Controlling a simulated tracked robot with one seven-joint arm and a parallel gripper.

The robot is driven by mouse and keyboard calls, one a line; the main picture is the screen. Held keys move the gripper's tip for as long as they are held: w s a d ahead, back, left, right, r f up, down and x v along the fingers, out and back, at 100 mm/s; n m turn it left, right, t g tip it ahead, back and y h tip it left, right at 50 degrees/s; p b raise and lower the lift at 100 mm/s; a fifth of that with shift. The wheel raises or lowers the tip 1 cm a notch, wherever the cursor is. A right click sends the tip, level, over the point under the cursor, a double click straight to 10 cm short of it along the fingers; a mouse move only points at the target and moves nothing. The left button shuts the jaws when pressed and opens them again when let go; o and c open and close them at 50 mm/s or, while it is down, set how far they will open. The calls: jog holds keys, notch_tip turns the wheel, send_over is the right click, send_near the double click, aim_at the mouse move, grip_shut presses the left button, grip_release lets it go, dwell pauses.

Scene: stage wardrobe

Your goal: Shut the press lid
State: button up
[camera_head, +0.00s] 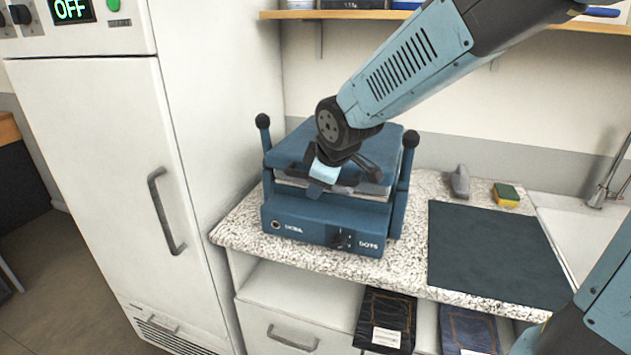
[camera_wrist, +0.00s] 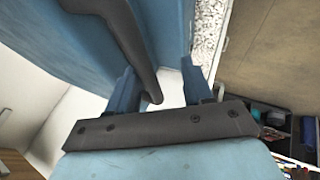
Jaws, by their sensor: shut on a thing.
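The blue press (camera_head: 320,228) stands on the speckled counter in the head view. Its lid (camera_head: 388,148) lies low over the base, with a pale layer showing along the front between them. I cannot tell whether the lid touches the base. A dark handle (camera_head: 368,168) runs along the lid's front; it also shows in the wrist view (camera_wrist: 124,35). My gripper (camera_head: 322,180) is at the front of the lid, shut on the handle. In the wrist view my gripper's fingers (camera_wrist: 160,90) stand either side of the handle's end. My wrist hides part of the lid.
A tall white cabinet (camera_head: 110,150) stands close at the left. Two black-knobbed posts flank the press. A dark mat (camera_head: 490,255), a sponge (camera_head: 506,195) and a grey object (camera_head: 459,182) lie to the right, near a sink (camera_head: 575,235). A shelf (camera_head: 350,14) runs above.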

jog(key=v, duration=1.2)
jog(key=shift+s+d+r, duration=0.15)
jog(key=shift+s+r, duration=0.05)
jog(key=shift+r, duration=0.15)
jog(key=s+d+f+m+h, duration=0.1)
jog(key=s+d+m, duration=0.4)
jog(key=d, duration=0.5)
jog(key=s+d+f+m+h, duration=0.1)
jog(key=s+d+m, duration=0.5)
jog(key=d+m, duration=0.4)
jog(key=shift+d+m+g+h, duration=0.3)
jog(key=shift+d+g+h, duration=0.1)
jog(key=shift+d, duration=0.2)
jog(key=shift+c, duration=0.3)
